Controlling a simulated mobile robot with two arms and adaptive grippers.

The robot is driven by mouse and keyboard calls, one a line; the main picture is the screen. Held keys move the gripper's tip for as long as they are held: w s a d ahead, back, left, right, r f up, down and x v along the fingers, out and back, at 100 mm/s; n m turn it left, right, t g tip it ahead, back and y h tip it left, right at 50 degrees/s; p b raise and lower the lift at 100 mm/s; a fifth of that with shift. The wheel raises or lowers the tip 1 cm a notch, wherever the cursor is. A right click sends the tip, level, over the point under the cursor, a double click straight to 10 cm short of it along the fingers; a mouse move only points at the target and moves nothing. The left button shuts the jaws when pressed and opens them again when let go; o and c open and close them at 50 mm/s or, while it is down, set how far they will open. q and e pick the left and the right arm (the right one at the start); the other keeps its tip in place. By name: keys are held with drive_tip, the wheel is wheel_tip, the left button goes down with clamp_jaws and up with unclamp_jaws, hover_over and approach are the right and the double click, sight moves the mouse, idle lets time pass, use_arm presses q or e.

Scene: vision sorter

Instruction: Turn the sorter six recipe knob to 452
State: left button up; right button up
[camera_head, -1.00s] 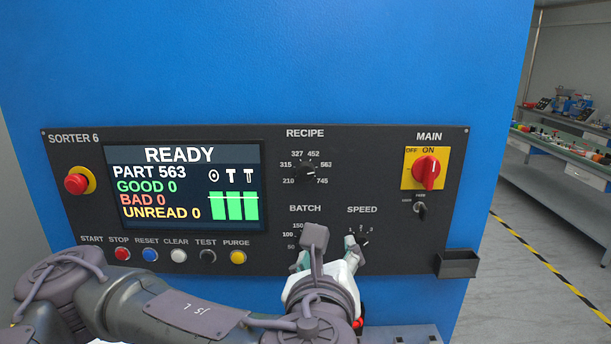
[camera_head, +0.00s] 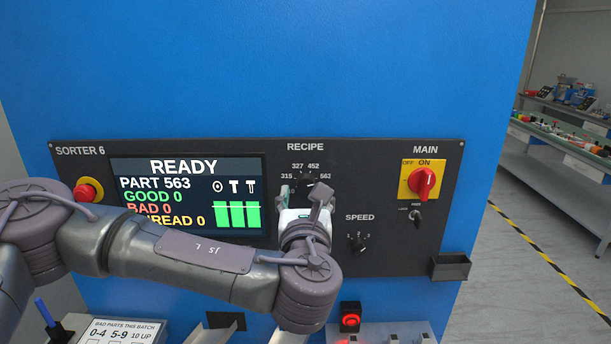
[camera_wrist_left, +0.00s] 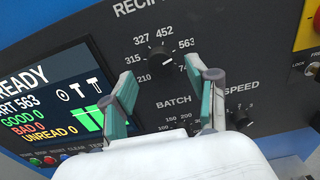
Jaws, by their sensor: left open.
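The black recipe knob (camera_wrist_left: 160,58) shows in the wrist view under its ring of numbers, with its pale mark toward the right side of the dial. My left gripper (camera_wrist_left: 162,70) is open, its two green-tipped fingers apart on either side of the knob's lower part in that view. I cannot tell whether they touch it. In the head view my left gripper (camera_head: 303,194) is in front of the recipe dial and hides most of the knob and the lower numbers. The display (camera_head: 187,190) reads READY and PART 563. My right gripper is not in view.
The speed knob (camera_head: 359,244) is to the lower right and the red main switch (camera_head: 422,182) further right. The batch knob (camera_wrist_left: 195,128) is just below the recipe dial. A small black bin (camera_head: 450,267) juts out at the panel's lower right.

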sight(306, 183)
use_arm(q)
drive_tip(key=shift+w+p, duration=0.4)
drive_tip(key=shift+w, duration=1)
drive_tip(key=shift+f, duration=0.1)
clamp_jaws()
